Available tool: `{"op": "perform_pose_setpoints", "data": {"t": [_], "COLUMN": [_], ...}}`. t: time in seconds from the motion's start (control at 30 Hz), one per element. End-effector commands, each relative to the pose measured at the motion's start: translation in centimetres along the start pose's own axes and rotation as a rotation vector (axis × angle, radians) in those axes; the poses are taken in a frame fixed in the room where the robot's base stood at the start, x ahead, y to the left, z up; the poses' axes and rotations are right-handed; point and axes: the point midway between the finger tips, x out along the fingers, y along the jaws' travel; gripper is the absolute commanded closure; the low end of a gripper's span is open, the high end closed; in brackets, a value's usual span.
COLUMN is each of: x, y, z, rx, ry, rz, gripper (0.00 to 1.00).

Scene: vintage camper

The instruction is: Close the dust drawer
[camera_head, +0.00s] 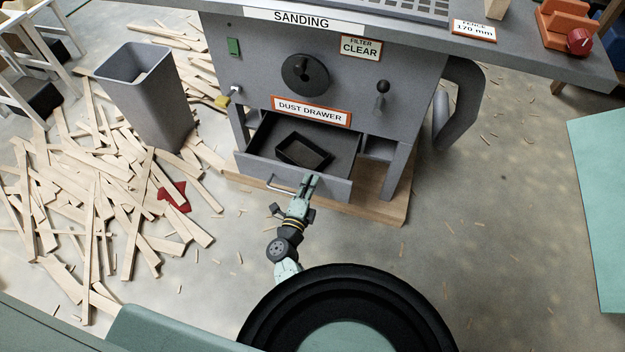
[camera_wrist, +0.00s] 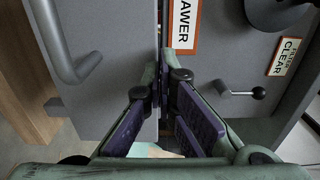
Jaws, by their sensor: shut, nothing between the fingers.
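The grey dust drawer (camera_head: 330,187) stands pulled out from the sanding machine, under the orange-edged DUST DRAWER label (camera_head: 311,111). A bar handle (camera_head: 282,187) is on its front. A small black open box (camera_head: 303,151) lies inside the drawer. My gripper (camera_head: 309,180) is shut and empty, at the drawer front to the right of the handle. In the wrist view, my fingers (camera_wrist: 166,65) overlap the drawer's edge, with the drawer front (camera_wrist: 115,55) and handle (camera_wrist: 66,45) at left. I cannot tell whether they touch it.
The sanding machine (camera_head: 225,75) stands on a wooden base (camera_head: 385,212). A grey bin (camera_head: 155,100) and many scattered wood strips (camera_head: 100,190) cover the floor at left. The floor (camera_head: 500,200) to the right is mostly clear, with small chips. A green surface (camera_head: 600,200) is at the far right.

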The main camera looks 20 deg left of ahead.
Motion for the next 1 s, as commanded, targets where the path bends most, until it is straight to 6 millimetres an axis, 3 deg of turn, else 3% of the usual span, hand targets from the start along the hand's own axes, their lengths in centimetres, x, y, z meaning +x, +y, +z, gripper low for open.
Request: {"op": "perform_pose_setpoints", "data": {"t": [0.57, 0.77, 1.0], "x": [0.7, 3.8, 9.6], "y": [0.1, 0.1, 0.1], "z": [0.0, -0.1, -0.1], "rx": [0.0, 0.001, 0.002], "ry": [0.002, 0.005, 0.004], "rz": [-0.001, -0.003, -0.005], "gripper": [1.0, 1.0, 1.0]}}
